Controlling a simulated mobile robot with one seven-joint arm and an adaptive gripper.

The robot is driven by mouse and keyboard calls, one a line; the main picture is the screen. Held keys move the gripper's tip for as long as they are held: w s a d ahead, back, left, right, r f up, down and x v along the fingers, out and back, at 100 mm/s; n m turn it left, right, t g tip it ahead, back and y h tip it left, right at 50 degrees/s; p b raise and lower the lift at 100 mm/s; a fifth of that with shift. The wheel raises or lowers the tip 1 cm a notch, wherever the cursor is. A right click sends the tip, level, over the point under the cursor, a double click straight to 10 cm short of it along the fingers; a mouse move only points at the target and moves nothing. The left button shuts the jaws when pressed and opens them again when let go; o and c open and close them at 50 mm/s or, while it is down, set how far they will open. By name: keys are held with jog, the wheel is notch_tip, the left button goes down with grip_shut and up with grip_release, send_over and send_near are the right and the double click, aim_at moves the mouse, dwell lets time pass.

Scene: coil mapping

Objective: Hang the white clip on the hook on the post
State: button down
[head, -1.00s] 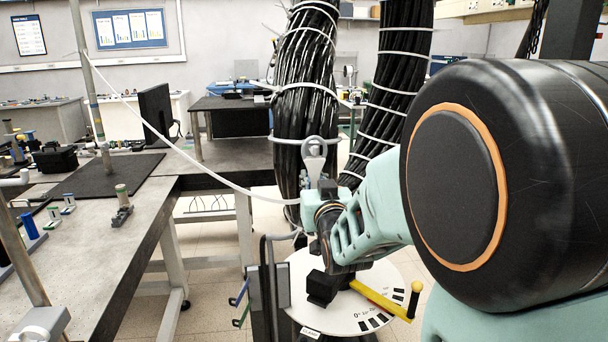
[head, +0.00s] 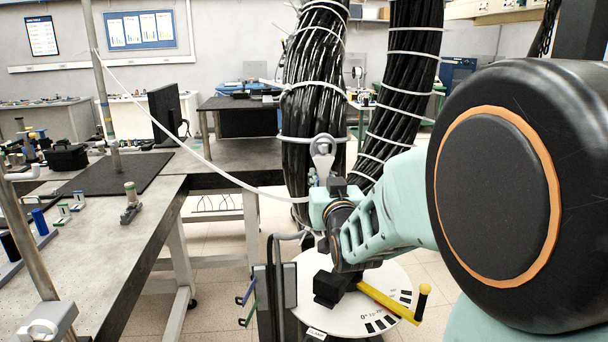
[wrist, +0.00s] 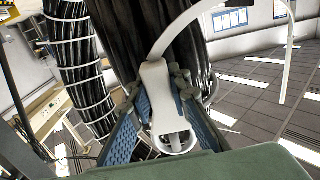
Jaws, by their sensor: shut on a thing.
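My gripper (head: 325,190) is shut on the white clip (wrist: 156,95), which sits between its blue ridged pads in the wrist view. In the head view the clip (head: 322,150) shows as a pale plate with a round hole, standing up above the gripper, in front of a black cable bundle. A white cord (head: 215,172) runs from beside the gripper up and left to a tall thin post (head: 103,95) on the left bench. The gripper is well to the right of this post. I cannot make out a hook on it.
Two thick black bundles with white ties (head: 312,85) hang close behind the gripper. A round white turntable with a yellow handle (head: 388,300) lies below. The left bench (head: 85,265) holds small fixtures and a black mat (head: 112,175). A nearer metal pole (head: 35,250) stands at lower left.

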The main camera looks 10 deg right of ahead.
aim_at(323, 180)
jog(key=shift+s, duration=0.2)
jog(key=shift+s+b, duration=0.3)
jog(key=shift+s, duration=0.95)
jog(key=shift+s, duration=0.1)
jog(key=shift+s+b, duration=0.3)
jog(key=shift+s, duration=0.3)
